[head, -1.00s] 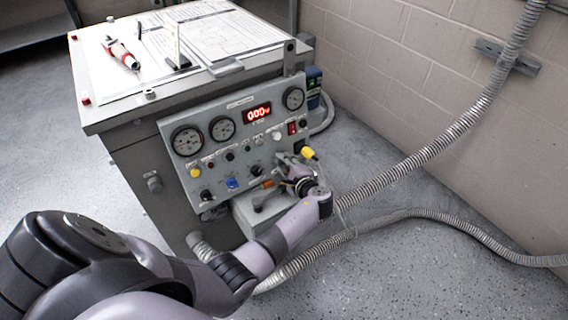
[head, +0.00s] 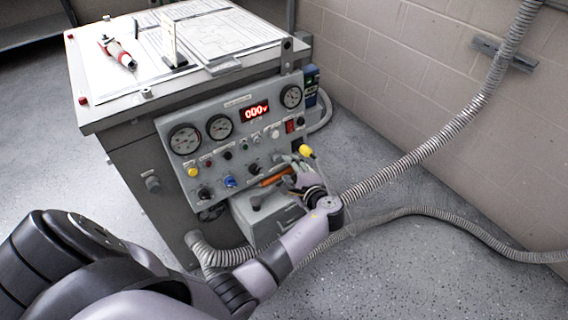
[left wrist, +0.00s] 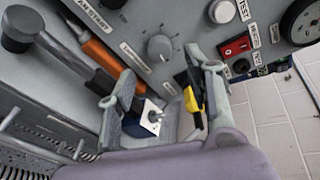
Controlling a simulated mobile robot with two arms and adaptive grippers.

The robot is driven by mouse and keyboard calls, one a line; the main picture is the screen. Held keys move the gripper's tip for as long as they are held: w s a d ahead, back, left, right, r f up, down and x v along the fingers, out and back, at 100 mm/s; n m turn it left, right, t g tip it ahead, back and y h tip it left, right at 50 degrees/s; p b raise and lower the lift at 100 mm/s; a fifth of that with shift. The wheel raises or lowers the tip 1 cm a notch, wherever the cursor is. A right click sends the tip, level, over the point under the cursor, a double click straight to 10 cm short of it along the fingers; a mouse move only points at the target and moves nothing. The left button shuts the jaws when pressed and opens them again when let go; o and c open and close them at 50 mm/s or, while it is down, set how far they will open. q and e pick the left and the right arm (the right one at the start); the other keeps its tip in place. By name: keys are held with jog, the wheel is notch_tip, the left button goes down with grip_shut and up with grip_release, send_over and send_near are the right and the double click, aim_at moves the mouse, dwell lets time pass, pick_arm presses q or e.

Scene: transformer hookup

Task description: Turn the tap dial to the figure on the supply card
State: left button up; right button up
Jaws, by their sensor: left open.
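A grey knob with a pointer line and marks around it, which looks like the tap dial (left wrist: 159,47), sits on the sloped panel just beyond my fingers in the left wrist view. My left gripper (left wrist: 166,88) is open, its two fingers apart below the knob and not closed on it. In the head view my left gripper (head: 291,168) is at the panel's lower right. The supply card seems to be the white upright card (head: 169,40) on the cabinet top; its figure cannot be read. My right gripper is out of view.
The panel (head: 214,160) has gauges, a red display (head: 255,110) and a blue knob (head: 230,181). A yellow-ended part (left wrist: 193,98) is near the right finger. Grey hoses cross the floor.

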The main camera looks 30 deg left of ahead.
pick_arm(q)
jog(key=v, duration=0.6)
jog(key=shift+d+r, duration=0.1)
